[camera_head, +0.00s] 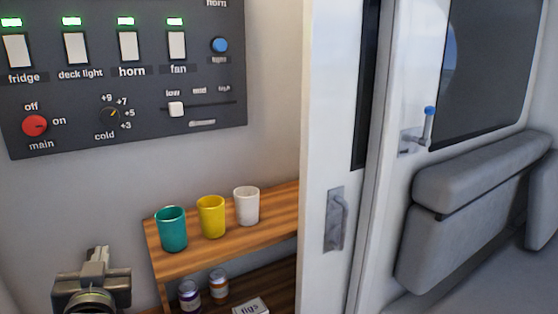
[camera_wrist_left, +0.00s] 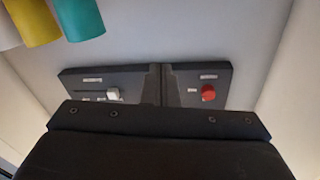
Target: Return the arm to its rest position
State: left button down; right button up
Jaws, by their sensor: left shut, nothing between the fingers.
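My left gripper (camera_head: 97,253) is at the bottom left of the head view, below the switch panel and left of the wooden shelf. Its fingers are together, with nothing between them, and it touches nothing that I can see. The dark switch panel (camera_head: 75,150) is on the wall above it. In the left wrist view, part of the panel shows behind the dark gripper body (camera_wrist_left: 160,122), with the red main knob (camera_wrist_left: 208,93) and the white fan slider (camera_wrist_left: 113,93). My right gripper is not in view.
The wooden shelf (camera_head: 275,219) holds a teal cup (camera_head: 172,230), a yellow cup (camera_head: 211,217) and a white cup (camera_head: 246,207). Jars (camera_head: 189,296) and a box labelled figs (camera_head: 250,306) are below. A white sliding door (camera_head: 325,110) and a grey seat (camera_head: 470,190) are on the right.

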pick_arm(q)
jog(key=s+f+g+h, duration=0.1)
jog(key=s+f+g, duration=0.1)
jog(key=s+f, duration=0.35)
jog(key=s+f+m+g+h, duration=0.1)
jog(key=s+f+g, duration=0.15)
jog(key=f, duration=0.55)
jog(key=s+f+g+h, duration=0.1)
jog(key=s+f+g, duration=0.2)
jog(key=f, duration=0.4)
jog(key=s+d+f+g+h, duration=0.1)
jog(key=s+f+g, duration=0.2)
jog(key=s+f, duration=0.45)
jog(key=s+d+f+g+h, duration=0.1)
jog(key=s+f+g+h, duration=0.3)
jog(key=s, duration=0.6)
notch_tip(320, 180, down, 24)
jog(key=a+y+p, duration=0.2)
jog(key=s+d+f+g+p, duration=0.1)
jog(key=s+f, duration=1.2)
jog(key=s, duration=0.2)
jog(key=shift+d+m, duration=0.4)
